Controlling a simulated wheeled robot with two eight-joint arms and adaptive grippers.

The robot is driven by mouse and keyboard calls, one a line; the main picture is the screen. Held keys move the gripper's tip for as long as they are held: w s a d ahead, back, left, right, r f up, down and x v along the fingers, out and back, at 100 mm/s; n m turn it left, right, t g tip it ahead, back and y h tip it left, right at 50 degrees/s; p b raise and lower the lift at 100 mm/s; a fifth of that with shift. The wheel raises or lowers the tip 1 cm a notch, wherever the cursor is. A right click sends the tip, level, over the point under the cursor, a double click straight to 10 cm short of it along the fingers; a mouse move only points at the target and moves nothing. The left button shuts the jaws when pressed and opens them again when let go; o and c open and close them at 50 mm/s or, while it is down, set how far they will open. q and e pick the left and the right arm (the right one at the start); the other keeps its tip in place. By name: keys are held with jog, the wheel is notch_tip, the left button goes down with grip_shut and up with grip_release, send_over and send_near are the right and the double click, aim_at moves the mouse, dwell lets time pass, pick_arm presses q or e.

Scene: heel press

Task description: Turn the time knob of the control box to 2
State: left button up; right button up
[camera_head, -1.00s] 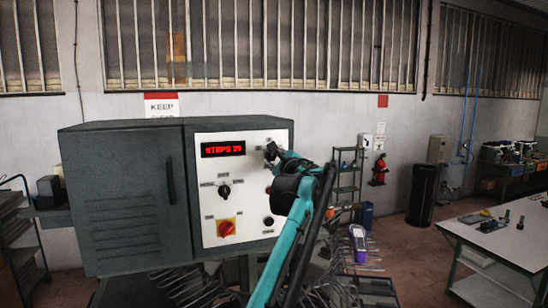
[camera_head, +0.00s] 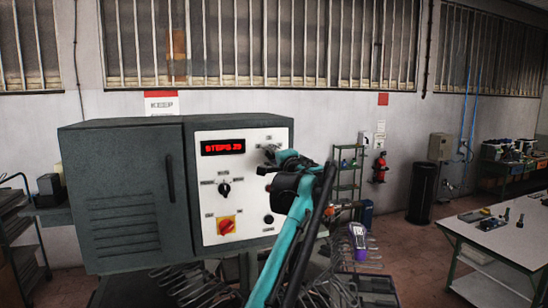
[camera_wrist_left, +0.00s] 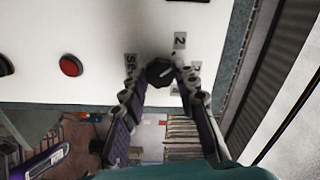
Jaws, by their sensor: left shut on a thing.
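The control box (camera_head: 122,195) is dark grey with a white panel and a red lit display (camera_head: 223,148) starting with "STEPS". The time knob (camera_wrist_left: 159,72) is small, dark and round. It sits between the fingertips of my left gripper (camera_head: 269,159), which is shut on it at the panel's upper right. In the left wrist view, the knob's white mark points up and right. A "2" label (camera_wrist_left: 180,40) is above and right of the knob, and another label (camera_wrist_left: 130,62) is at its left. In the head view my gripper largely hides the knob. My right gripper is out of view.
The panel also bears a black selector (camera_head: 224,188), a red-and-yellow switch (camera_head: 226,226) and a round button (camera_head: 268,219), which shows red in the wrist view. A worktable (camera_head: 490,245) stands at the right. Loose tools lie below the box.

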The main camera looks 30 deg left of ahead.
pick_arm(q)
jog(key=shift+n, duration=1.1)
jog(key=o, duration=1.2)
jog(key=shift+c, duration=0.2)
jog(key=v, duration=1.2)
jog(key=shift+a, duration=0.1)
